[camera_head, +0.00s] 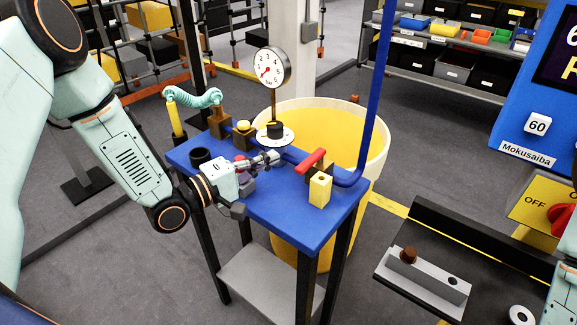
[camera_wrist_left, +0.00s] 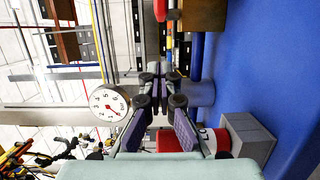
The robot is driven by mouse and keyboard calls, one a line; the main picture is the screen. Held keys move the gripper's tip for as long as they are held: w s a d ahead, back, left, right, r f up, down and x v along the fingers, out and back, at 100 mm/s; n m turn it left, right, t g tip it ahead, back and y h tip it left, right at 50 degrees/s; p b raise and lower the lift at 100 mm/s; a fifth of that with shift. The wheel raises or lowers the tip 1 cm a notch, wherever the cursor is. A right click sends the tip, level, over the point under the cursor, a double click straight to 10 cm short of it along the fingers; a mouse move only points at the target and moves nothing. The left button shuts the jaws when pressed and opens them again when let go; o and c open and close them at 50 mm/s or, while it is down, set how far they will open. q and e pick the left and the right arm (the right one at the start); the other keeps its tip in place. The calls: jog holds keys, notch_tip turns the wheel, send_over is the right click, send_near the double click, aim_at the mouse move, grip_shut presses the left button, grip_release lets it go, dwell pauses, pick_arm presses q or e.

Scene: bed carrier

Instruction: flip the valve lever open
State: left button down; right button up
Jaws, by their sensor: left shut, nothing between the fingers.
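The red valve lever (camera_head: 310,160) sits on a brown valve body (camera_head: 322,172) on the blue pipe, towards the right of the blue table (camera_head: 300,222). A red piece, probably the lever, shows at the top edge of the left wrist view (camera_wrist_left: 161,9), beside a brown block (camera_wrist_left: 205,14). My left gripper (camera_head: 277,157) is shut and empty above the table, to the left of the lever and apart from it. Its closed fingertips (camera_wrist_left: 154,69) show in the left wrist view. My right gripper is out of view.
A pressure gauge (camera_head: 272,68) stands on a thin stem behind my left gripper. A yellow block (camera_head: 320,190) stands in front of the lever. A tall blue pipe (camera_head: 379,80) rises at the table's right. A large yellow-lined tub (camera_head: 378,160) stands behind.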

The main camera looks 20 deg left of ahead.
aim_at(311, 164)
pick_arm(q)
jog(key=shift+w+d+f, duration=0.1)
jog(key=shift+w+d, duration=0.25)
jog(key=shift+d, duration=0.25)
jog(key=shift+w+d+f, duration=0.1)
jog(key=shift+w+d, duration=0.2)
jog(key=shift+d, duration=0.3)
jog(key=shift+s+d, duration=0.1)
jog(key=shift+d, duration=0.25)
jog(key=shift+s+d+r, duration=0.2)
jog(key=shift+s+d, duration=0.2)
jog(key=shift+d, duration=0.4)
jog(key=shift+w+a+f, duration=0.15)
jog(key=shift+a, duration=0.05)
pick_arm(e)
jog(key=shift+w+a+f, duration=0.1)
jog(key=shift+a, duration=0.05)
pick_arm(q)
jog(key=shift+d, duration=0.15)
